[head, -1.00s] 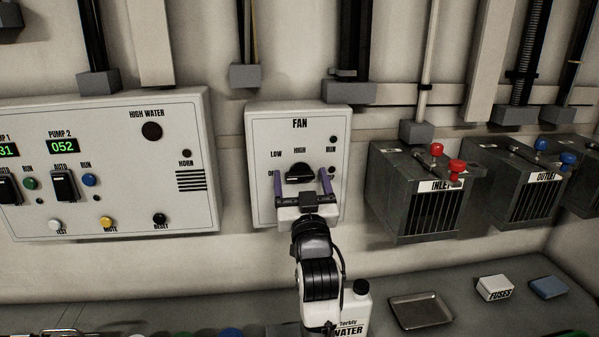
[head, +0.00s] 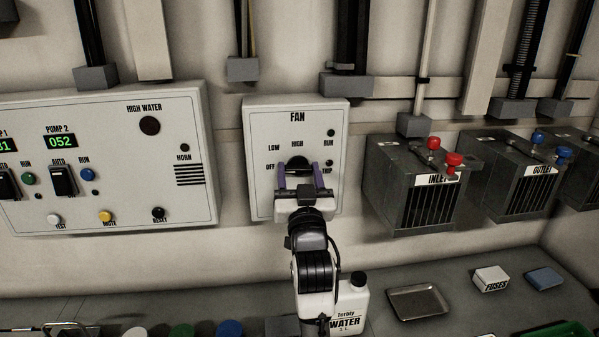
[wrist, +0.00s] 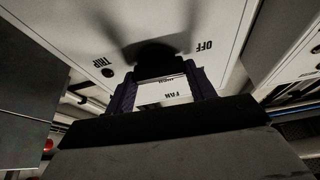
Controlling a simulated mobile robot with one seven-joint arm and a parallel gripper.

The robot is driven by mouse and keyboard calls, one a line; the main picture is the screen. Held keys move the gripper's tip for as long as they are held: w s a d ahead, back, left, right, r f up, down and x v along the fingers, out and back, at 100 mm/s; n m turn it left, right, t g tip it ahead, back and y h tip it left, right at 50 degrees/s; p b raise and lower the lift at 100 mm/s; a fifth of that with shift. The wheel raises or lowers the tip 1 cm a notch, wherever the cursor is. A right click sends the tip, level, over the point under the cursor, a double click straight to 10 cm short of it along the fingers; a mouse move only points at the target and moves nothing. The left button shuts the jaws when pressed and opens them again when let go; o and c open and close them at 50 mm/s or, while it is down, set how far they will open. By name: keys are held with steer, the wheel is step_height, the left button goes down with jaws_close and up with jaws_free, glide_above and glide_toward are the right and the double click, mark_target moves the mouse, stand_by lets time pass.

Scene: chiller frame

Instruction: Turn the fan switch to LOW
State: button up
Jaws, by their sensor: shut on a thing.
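The fan panel (head: 262,118) is a pale box on the wall marked FAN, with LOW, HIGH and OFF labels around a black rotary knob (head: 298,164). RUN and TRIP labels stand at its right. My gripper (head: 300,176) is in front of the knob, its two purple fingers closed on the knob's sides. The fingers hide part of the knob, and I cannot tell which label its pointer faces. In the wrist view the knob (wrist: 155,52) is dark and shadowed between the fingers, with OFF and TRIP printed on the panel face upside down.
The pump panel (head: 110,205) with switches and buttons is on the left. Metal inlet (head: 410,205) and outlet (head: 515,195) boxes with red and blue valves are on the right.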

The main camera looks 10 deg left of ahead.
steer(key=m+h, duration=0.1)
steer(key=m, duration=0.1)
steer(key=m+h+p, duration=0.1)
steer(key=m, duration=0.2)
steer(key=shift+a+r+t+h, duration=0.1)
steer(key=shift+t+h, duration=0.2)
steer(key=shift+m+h+b, duration=0.25)
steer(key=shift+m+h, duration=0.45)
steer(key=shift+m, duration=0.85)
steer(key=shift+m+h+b, duration=0.25)
steer(key=shift+m+h, duration=0.45)
steer(key=shift+m, duration=0.85)
steer(key=o, duration=1)
steer(key=shift+s, duration=0.1)
